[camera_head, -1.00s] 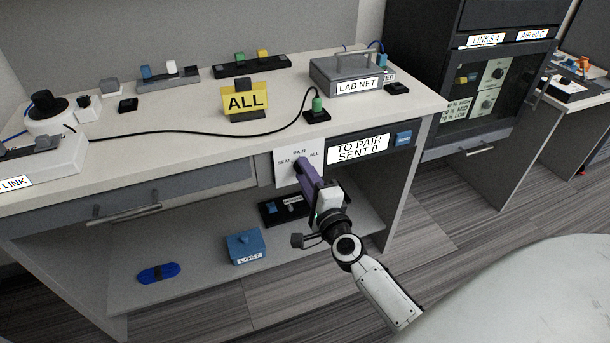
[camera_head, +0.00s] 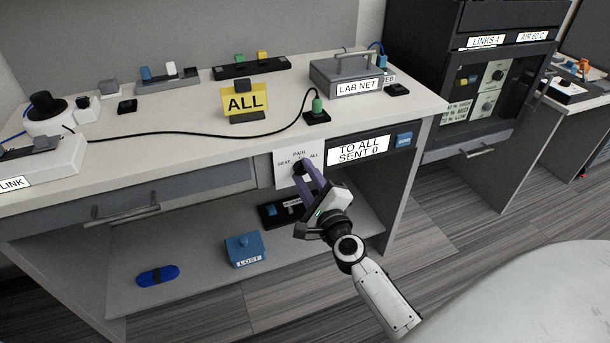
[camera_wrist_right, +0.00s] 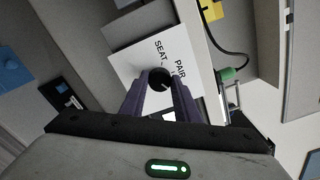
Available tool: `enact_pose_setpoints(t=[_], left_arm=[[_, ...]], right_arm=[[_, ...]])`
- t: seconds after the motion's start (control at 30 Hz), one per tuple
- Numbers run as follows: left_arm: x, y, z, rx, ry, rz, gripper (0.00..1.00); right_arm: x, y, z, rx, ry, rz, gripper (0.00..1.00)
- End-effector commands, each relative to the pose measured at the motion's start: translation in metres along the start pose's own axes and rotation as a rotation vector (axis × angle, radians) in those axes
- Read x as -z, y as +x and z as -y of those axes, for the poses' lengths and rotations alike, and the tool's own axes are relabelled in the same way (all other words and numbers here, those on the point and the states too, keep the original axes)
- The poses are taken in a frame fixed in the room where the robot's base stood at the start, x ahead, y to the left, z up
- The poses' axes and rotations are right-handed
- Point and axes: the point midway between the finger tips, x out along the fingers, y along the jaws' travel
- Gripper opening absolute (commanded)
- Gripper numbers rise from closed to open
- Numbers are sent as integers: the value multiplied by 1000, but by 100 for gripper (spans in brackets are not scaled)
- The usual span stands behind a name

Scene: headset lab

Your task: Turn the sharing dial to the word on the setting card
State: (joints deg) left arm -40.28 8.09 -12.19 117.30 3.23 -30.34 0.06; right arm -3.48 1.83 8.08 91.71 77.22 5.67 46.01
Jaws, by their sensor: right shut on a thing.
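The yellow setting card (camera_head: 245,102) on the bench top reads ALL. The sharing dial (camera_head: 299,167) is a black knob on a white plate (camera_head: 284,172) on the bench front, marked SEAT, PAIR and ALL. My right gripper (camera_head: 304,172) is shut on the dial, its purple fingers on either side of the knob. The right wrist view also shows the dial (camera_wrist_right: 158,77) between the fingertips, with SEAT and PAIR readable and ALL hidden. The display (camera_head: 358,149) beside the plate reads TO ALL, SENT 0. My left gripper is not in view.
A blue button (camera_head: 404,140) sits right of the display. A green plug (camera_head: 317,106) with a black cable and a LAB NET box (camera_head: 347,77) stand on the bench above. A blue LOST box (camera_head: 245,249) is on the lower shelf.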

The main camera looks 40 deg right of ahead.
Motion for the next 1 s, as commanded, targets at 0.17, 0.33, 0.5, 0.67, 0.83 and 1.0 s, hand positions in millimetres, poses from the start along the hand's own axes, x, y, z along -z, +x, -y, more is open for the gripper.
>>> enact_pose_setpoints(t=[0.17,0.33,0.5,0.67,0.83,1.0], left_arm=[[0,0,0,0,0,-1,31],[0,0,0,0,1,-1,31],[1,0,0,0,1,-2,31],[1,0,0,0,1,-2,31],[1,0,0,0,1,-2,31],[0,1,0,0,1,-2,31]], right_arm=[[0,0,-1,-1,2,0,6],[0,0,0,-1,2,0,47],[0,0,0,0,1,0,47],[0,-2,-1,-1,0,-1,47],[0,-23,-1,-2,1,-1,47],[1,-58,-2,-4,0,-2,47]])
